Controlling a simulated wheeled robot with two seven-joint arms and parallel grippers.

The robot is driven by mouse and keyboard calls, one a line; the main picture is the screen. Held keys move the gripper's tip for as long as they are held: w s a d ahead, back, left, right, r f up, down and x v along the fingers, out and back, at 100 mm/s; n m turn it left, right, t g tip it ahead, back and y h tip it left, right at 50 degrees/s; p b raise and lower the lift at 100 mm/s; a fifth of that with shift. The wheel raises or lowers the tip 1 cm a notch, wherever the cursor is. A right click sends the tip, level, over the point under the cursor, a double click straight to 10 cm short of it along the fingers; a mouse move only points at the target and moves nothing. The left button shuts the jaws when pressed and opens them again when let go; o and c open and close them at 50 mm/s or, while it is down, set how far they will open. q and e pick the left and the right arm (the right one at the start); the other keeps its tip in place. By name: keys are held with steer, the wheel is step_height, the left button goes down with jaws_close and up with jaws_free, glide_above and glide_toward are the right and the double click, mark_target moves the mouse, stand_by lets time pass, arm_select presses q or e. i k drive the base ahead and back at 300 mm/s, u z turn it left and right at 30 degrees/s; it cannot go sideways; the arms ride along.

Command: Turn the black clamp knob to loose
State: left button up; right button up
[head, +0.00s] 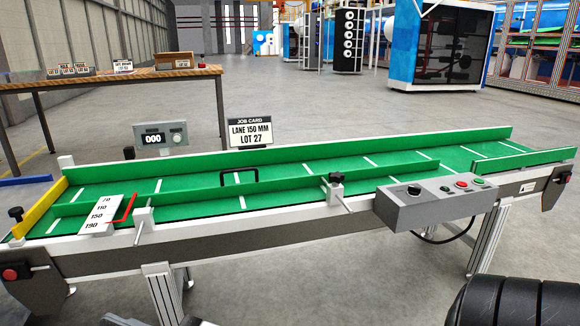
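A black clamp knob (336,177) sits on top of a white clamp block (335,191) at the front side of the green conveyor, right of the middle. A metal rod sticks out of this block toward me. Another black knob (15,213) stands at the conveyor's left end, and a small dark knob (129,152) shows behind the far rail. I cannot tell from the view whether any knob is tight or loose. A dark ribbed part of my arm shows at the bottom right.
A lane guide (390,174) with a black handle (239,172) runs along the belt. A white scale plate (100,215) with a red pointer (126,207) is at the left. A grey control box (436,204) juts out at front right. A job card (250,133) reads 150 mm.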

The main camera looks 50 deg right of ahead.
mark_target(336, 178)
steer(key=z, duration=0.5)
steer(key=i, duration=0.85)
steer(key=z, duration=0.75)
